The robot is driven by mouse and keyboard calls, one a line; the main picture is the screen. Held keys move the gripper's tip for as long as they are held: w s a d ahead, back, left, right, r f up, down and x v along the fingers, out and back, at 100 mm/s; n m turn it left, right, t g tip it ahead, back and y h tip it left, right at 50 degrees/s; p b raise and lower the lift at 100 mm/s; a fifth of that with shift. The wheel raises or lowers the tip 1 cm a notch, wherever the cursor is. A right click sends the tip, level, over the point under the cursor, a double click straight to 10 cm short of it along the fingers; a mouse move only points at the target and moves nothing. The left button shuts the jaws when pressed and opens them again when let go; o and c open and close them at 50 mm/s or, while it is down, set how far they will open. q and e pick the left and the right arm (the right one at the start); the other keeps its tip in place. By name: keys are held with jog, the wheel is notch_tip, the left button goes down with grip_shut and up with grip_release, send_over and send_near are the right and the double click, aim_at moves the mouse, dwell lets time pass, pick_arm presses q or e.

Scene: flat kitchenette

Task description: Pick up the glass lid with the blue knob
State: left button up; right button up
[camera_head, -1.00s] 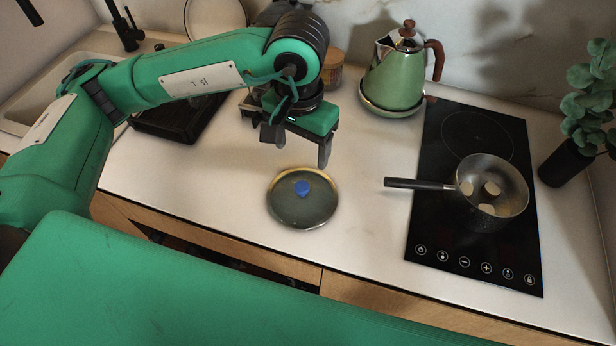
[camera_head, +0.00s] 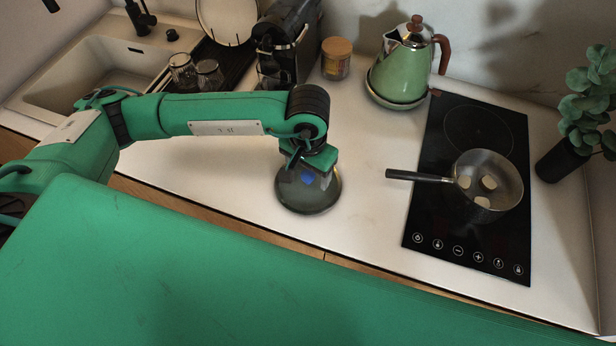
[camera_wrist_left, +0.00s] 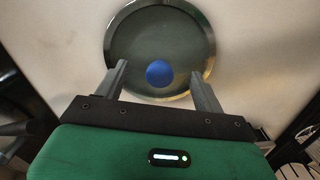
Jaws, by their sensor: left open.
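The glass lid (camera_head: 312,204) lies on the white counter in the head view, a dark round disc with a shiny rim. Its blue knob (camera_head: 308,177) shows just below my left gripper (camera_head: 308,172). In the left wrist view the lid (camera_wrist_left: 140,40) fills the upper middle and its round blue knob (camera_wrist_left: 159,73) sits between the two finger lines. My left gripper (camera_wrist_left: 160,82) is open, its fingers apart on either side of the knob and over the lid. I cannot tell the exact height of the fingertips above the lid. My right gripper is not in view.
A saucepan (camera_head: 486,196) stands on the black hob (camera_head: 428,222) at right, its handle pointing left toward the lid. A green kettle (camera_head: 403,68), a jar (camera_head: 336,62) and a coffee machine (camera_head: 288,45) stand behind. The counter right of the lid is clear.

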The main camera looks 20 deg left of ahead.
pick_arm(q)
jog(key=shift+f, duration=0.8)
jog(key=shift+c, duration=0.4)
jog(key=shift+s, duration=0.1)
jog(key=c, duration=1.4)
jog(key=shift+c, duration=0.2)
